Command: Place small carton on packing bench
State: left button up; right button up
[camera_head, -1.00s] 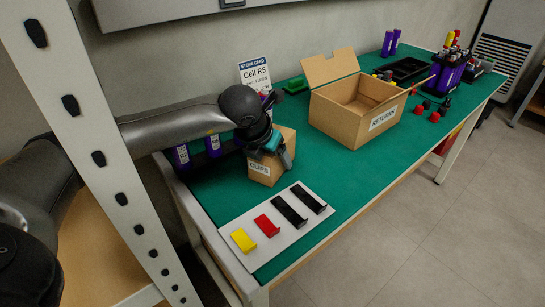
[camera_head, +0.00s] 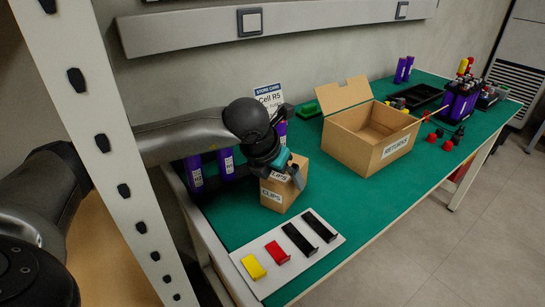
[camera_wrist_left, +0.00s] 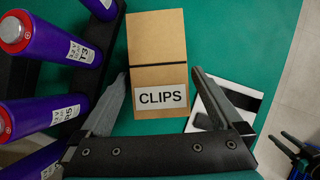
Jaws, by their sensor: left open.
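The small carton (camera_head: 282,190) is a brown box labelled CLIPS. It stands upright on the green top of the packing bench (camera_head: 352,196), near the bench's left end. My left gripper (camera_head: 291,172) is at the carton's upper part and hides some of it in the head view. In the left wrist view the carton (camera_wrist_left: 157,62) lies between the spread fingers of the left gripper (camera_wrist_left: 160,74), with green gaps on both sides. The left gripper is open and does not hold it.
A white plate (camera_head: 318,257) with yellow, red and black brackets lies in front of the carton. Purple cells (camera_head: 194,172) stand close on its left. An open RETURNS box (camera_head: 372,150) stands to the right. Green surface is clear between carton and box.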

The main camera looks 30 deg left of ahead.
pick_arm(q)
jog(key=p+v, duration=0.1)
jog(key=v, duration=0.5)
jog(key=shift+r, duration=0.1)
jog(key=shift+s+r+p, duration=0.35)
jog(key=shift+r+p, duration=0.05)
jog(key=shift+r, duration=0.2)
pick_arm(e)
jog(key=shift+g, duration=0.3)
jog(key=s+f, duration=0.1)
jog(key=f, duration=0.1)
jog(key=s+f, duration=0.1)
jog(key=f, duration=0.1)
jog(key=shift+s+d, duration=0.15)
jog(key=shift+s, duration=0.05)
